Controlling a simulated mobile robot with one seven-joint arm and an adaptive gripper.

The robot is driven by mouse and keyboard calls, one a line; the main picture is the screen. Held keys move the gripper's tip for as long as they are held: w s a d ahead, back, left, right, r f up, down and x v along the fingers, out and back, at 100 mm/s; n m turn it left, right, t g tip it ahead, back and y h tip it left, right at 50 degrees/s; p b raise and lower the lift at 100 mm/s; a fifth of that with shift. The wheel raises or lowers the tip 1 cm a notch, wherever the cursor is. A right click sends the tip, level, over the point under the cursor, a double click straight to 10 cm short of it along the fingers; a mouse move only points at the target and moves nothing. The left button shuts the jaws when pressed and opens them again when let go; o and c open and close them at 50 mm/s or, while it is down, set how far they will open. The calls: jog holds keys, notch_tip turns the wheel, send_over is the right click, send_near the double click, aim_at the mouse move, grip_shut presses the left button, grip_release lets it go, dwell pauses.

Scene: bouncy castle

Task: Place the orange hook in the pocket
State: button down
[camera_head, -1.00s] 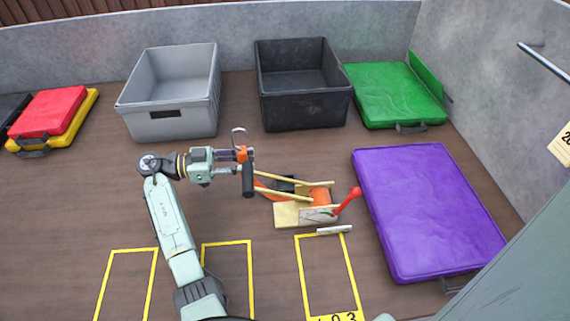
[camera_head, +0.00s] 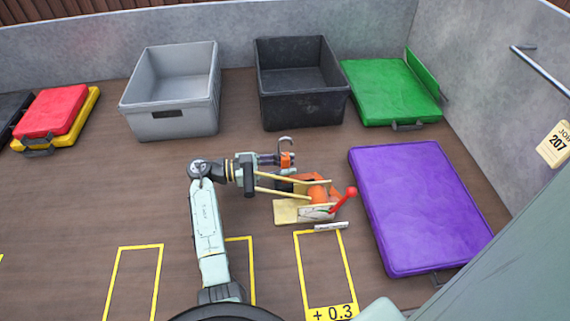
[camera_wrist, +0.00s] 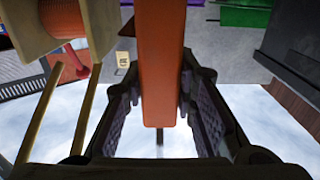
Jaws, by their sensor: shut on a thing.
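My gripper (camera_head: 272,159) is shut on the orange hook (camera_head: 287,160), held above the floor. Its curved metal end (camera_head: 285,141) points up. In the wrist view the orange body of the hook (camera_wrist: 160,65) runs between the two dark padded fingers (camera_wrist: 160,105). Just right of and below my gripper in the head view is a wooden device (camera_head: 290,211) with two pale poles, an orange spool (camera_head: 318,193) and a red lever (camera_head: 343,198). Its spool (camera_wrist: 62,22) and poles show at left in the wrist view. I cannot tell which part is the pocket.
A grey bin (camera_head: 170,122) and a black bin (camera_head: 305,108) stand along the back wall. A green mat (camera_head: 390,90) and a purple mat (camera_head: 420,205) lie at right. Red and yellow cases (camera_head: 52,113) lie at far left.

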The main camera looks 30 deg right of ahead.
jog(key=shift+f+b, duration=0.6)
jog(key=shift+b, duration=0.35)
jog(key=c, duration=1.3)
grip_release()
jog(key=shift+r+p, duration=0.4)
jog(key=shift+p, duration=0.3)
jog(key=b+v, duration=0.3)
jog(key=v, duration=0.9)
jog(key=shift+r+b, duration=0.15)
jog(key=shift+b, duration=0.15)
